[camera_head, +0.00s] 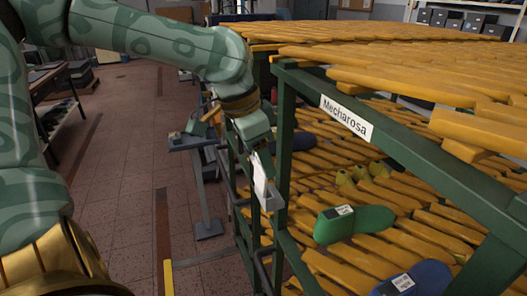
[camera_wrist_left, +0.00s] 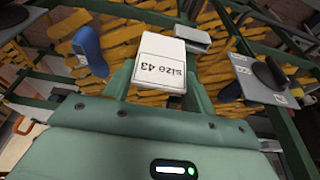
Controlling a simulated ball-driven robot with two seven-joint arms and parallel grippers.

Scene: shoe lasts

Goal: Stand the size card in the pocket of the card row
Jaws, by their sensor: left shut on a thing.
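The size card (camera_head: 260,178) is white, and in the left wrist view (camera_wrist_left: 160,66) its face reads "size 43". My left gripper (camera_head: 262,156) is shut on it. In the left wrist view the two fingers (camera_wrist_left: 160,88) stand on either side of the card. In the head view the card hangs down from the gripper, tilted slightly. A grey pocket (camera_head: 271,200) sits at the card's lower end by the green rack post. A grey box-like piece (camera_wrist_left: 198,44) shows beyond the card in the wrist view. I cannot tell whether the card's edge is inside the pocket. My right gripper is out of view.
A green rack (camera_head: 283,130) with a "Mecharosa" label (camera_head: 346,119) holds many yellow lasts. A green last (camera_head: 355,222) and a blue last (camera_head: 425,280) with white labels lie on it. A grey stand (camera_head: 205,190) is left of the rack. The tiled floor further left is mostly free.

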